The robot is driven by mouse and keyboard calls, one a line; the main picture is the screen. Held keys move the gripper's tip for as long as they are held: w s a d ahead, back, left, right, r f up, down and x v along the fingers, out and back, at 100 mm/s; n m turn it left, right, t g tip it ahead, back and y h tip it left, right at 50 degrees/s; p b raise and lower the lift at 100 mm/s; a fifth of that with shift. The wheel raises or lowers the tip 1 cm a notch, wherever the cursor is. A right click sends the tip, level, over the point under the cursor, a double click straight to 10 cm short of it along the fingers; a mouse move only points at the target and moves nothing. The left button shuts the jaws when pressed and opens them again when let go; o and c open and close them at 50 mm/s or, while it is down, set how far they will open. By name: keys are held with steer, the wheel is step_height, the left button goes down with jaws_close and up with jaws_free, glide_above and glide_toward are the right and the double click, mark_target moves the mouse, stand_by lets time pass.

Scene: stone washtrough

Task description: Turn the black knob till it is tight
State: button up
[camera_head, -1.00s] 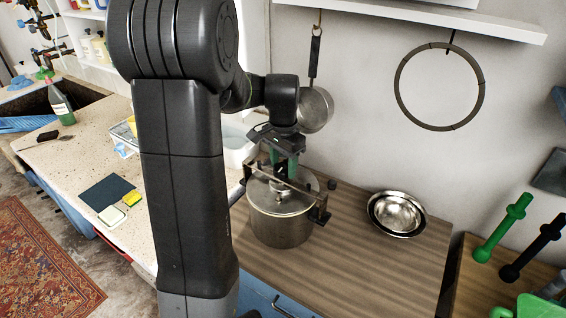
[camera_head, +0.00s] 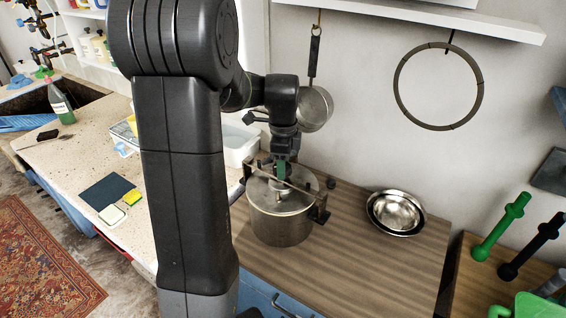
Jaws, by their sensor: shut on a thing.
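A steel pot (camera_head: 281,230) with a metal lid stands on the wooden worktop, and a clamp bar (camera_head: 312,197) crosses over its lid. My gripper (camera_head: 283,171) points down from above at the middle of the bar. Its green-padded fingers are shut on the black knob, which they mostly hide. I cannot make out the knob's shape or how far it is screwed down.
Nested metal bowls (camera_head: 396,213) stand right of the pot on the wooden worktop (camera_head: 350,265). A pan (camera_head: 315,108) hangs on the wall close behind my wrist. A white basin (camera_head: 240,146) is behind left. Green and black dumbbell-shaped tools (camera_head: 501,228) stand far right.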

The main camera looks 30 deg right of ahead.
steer(key=m, duration=0.4)
steer(key=shift+m, duration=2.1)
steer(key=o, duration=1)
step_height(320, 180, up, 14)
steer(key=shift+b, duration=0.4)
steer(key=shift+f, duration=0.15)
